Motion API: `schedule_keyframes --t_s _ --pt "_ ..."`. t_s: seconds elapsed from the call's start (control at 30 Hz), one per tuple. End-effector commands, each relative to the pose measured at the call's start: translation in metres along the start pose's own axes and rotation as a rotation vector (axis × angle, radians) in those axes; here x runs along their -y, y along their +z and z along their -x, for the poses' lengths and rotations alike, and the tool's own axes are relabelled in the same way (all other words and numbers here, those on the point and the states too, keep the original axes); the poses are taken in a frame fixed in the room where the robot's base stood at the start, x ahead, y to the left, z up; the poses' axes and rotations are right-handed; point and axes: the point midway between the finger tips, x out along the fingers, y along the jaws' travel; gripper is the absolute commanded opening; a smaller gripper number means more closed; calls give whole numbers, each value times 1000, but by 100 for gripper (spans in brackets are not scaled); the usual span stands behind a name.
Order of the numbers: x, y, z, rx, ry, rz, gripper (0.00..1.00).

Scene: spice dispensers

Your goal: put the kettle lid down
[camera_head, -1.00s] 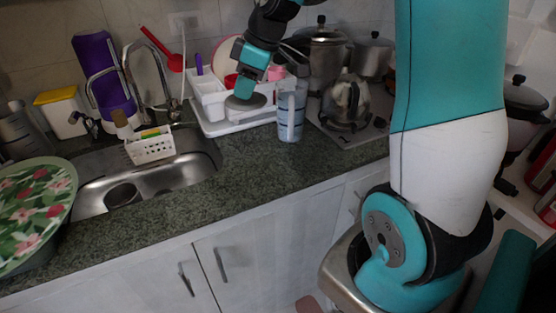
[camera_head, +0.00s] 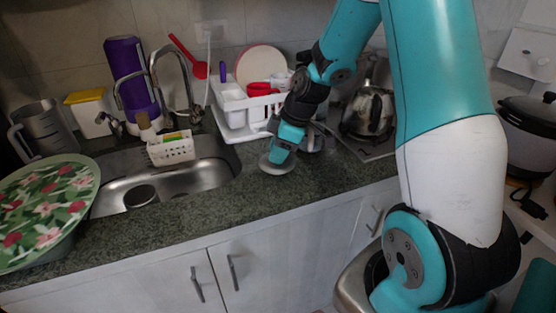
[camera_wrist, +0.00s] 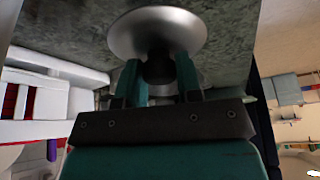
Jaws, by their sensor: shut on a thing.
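The kettle lid is a round silver disc (camera_head: 275,164) with a dark knob, over the granite counter right of the sink. In the wrist view the lid (camera_wrist: 157,30) shows its wide face, with the knob between my two fingers. My gripper (camera_head: 281,154) points down and is shut on the knob; it also shows in the wrist view (camera_wrist: 158,78). The lid looks level and very near the counter; I cannot tell whether it touches.
A white dish rack (camera_head: 235,108) with a red cup and a plate stands behind the lid. The sink (camera_head: 205,172) with a white basket (camera_head: 171,151) is to the left. Bare counter (camera_head: 225,205) lies in front. Something shiny beside my gripper is partly hidden.

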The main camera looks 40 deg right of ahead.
Motion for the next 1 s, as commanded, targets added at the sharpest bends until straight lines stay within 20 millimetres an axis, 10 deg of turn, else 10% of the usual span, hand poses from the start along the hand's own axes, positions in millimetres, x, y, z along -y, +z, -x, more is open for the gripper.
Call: schedule_keyframes --t_s 0.57,0.6,0.7,1.0 --pt "0 14 -32 1 -1 -1 9" --pt "0 14 -33 1 -1 -1 35" --pt "0 13 -32 1 -1 -1 58" --pt "0 12 -30 1 -1 -1 58"
